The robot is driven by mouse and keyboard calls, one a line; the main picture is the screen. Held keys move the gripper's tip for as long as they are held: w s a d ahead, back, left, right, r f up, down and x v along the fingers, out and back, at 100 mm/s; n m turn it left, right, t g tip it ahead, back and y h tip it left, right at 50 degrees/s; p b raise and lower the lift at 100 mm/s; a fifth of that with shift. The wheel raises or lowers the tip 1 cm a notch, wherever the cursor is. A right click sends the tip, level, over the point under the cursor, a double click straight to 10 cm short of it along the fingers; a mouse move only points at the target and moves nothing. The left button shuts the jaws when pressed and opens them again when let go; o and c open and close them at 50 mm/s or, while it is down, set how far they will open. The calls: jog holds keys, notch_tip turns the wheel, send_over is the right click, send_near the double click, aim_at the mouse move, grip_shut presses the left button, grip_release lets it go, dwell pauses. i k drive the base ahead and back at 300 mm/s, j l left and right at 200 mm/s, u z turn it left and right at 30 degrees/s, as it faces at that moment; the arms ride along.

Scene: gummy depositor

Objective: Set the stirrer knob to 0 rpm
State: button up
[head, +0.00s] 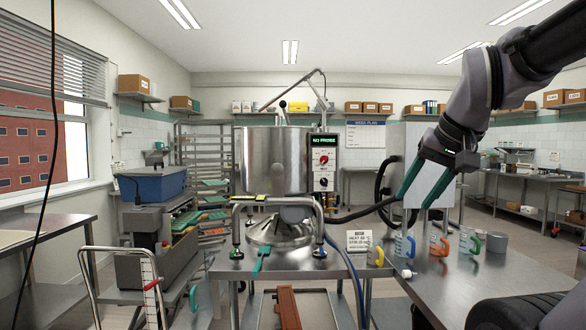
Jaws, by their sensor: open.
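The steel depositor kettle (273,160) stands on the bench in the middle of the head view. Its control panel (323,150) is on the kettle's right side, with a lit green display (323,142) that seems to read "NO PROBE". A red knob (324,160) sits below the display and a black-and-white knob (323,182) lower down. I cannot read their labels or settings, nor tell which is the stirrer knob. My gripper (414,203) is open and empty, its two green fingers pointing down, to the right of the panel and apart from it.
Several measuring jugs with coloured handles, one an orange jug (439,240), stand on the right bench (480,275) below my gripper. A small sign (359,241) stands left of them. A black hose (365,211) curves from the kettle towards the right. Air between gripper and panel looks clear.

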aim_at(324, 181)
jog(key=i, duration=0.95)
